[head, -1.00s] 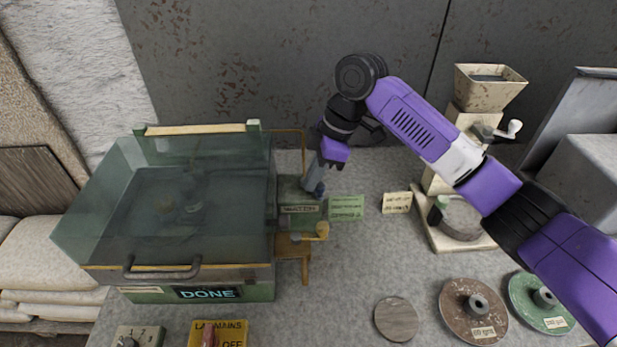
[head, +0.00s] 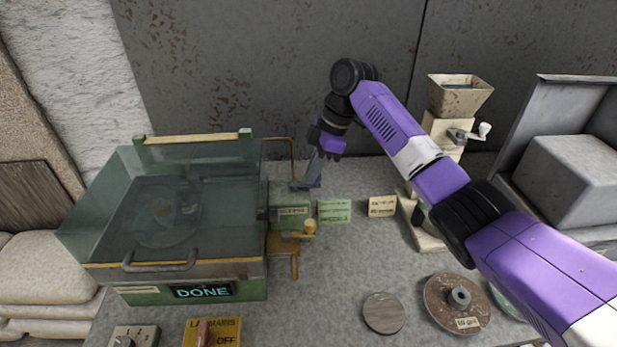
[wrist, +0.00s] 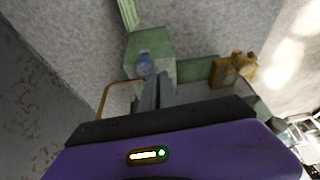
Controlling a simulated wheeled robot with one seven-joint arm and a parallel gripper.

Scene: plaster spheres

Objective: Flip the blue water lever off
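The blue water lever (wrist: 145,64) shows in the wrist view as a small blue knob on a green box (wrist: 150,45). In the head view that green box (head: 291,223) is fixed to the right side of the glass-hooded machine. The lever is small there and mostly hidden by my fingers, so its position is hard to read. My gripper (head: 313,178) points down over the back of the box. In the wrist view its grey fingers (wrist: 157,84) are close together, with the tips just beside the lever. I cannot tell whether they touch it.
The glass hood (head: 150,225) stands left, with a lit DONE sign (head: 203,291) below. A yellow-knobbed tap (head: 308,228) sits in front of the box.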

